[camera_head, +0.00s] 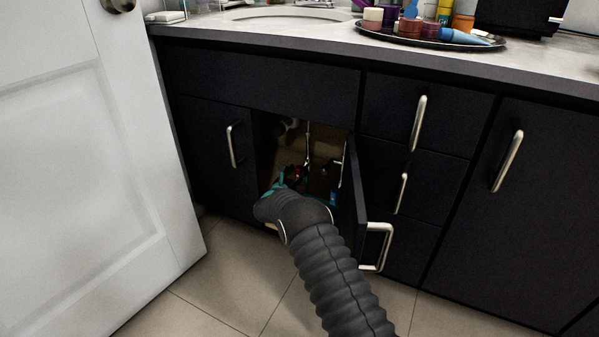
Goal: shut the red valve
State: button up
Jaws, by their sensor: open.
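The red valve (299,172) shows as a small red patch in the dim opening of the sink cabinet, below the pipes. My arm reaches in through the opening, and its wrist covers the lower part of it. My gripper (324,174) is a small dark shape inside the cabinet, close to the right of the valve. It is open. The fingertips are hard to make out in the shadow, and I cannot tell whether they touch the valve or stand around it.
The cabinet door (357,205) stands open close to the right of my arm. A grey pipe (286,130) and a thin upright pipe (308,139) are inside. A white door (90,170) fills the left. A tray (420,42) of bottles stands on the counter (270,36).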

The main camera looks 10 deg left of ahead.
jog(key=shift+w+d, duration=0.25)
jog(key=shift+w, duration=0.45)
grip_shut()
jog(key=shift+d, duration=0.1)
